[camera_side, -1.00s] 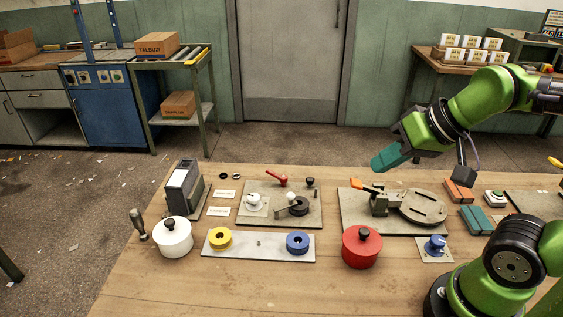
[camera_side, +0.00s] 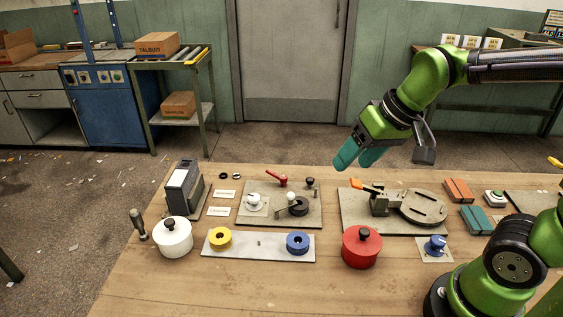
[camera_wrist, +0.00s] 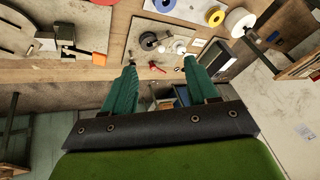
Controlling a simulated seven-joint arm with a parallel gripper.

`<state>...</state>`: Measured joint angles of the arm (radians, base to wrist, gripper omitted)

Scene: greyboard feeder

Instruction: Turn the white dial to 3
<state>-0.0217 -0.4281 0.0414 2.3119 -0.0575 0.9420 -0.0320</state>
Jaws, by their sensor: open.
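The white dial (camera_side: 254,202) sits on the left part of a grey plate (camera_side: 272,220) in the middle of the table. It also shows in the wrist view (camera_wrist: 180,47), where its markings are too small to read. My gripper (camera_side: 358,158) has teal fingers and hangs in the air above the table's back edge, right of the dial and well apart from it. In the wrist view the fingers (camera_wrist: 160,66) are spread with nothing between them.
The same plate carries a red lever (camera_side: 283,180), a black knob (camera_side: 310,182) and a crank with a white ball (camera_side: 291,197). A white pot (camera_side: 173,240), a red pot (camera_side: 361,249) and a strip with yellow (camera_side: 219,239) and blue rings (camera_side: 297,243) stand in front.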

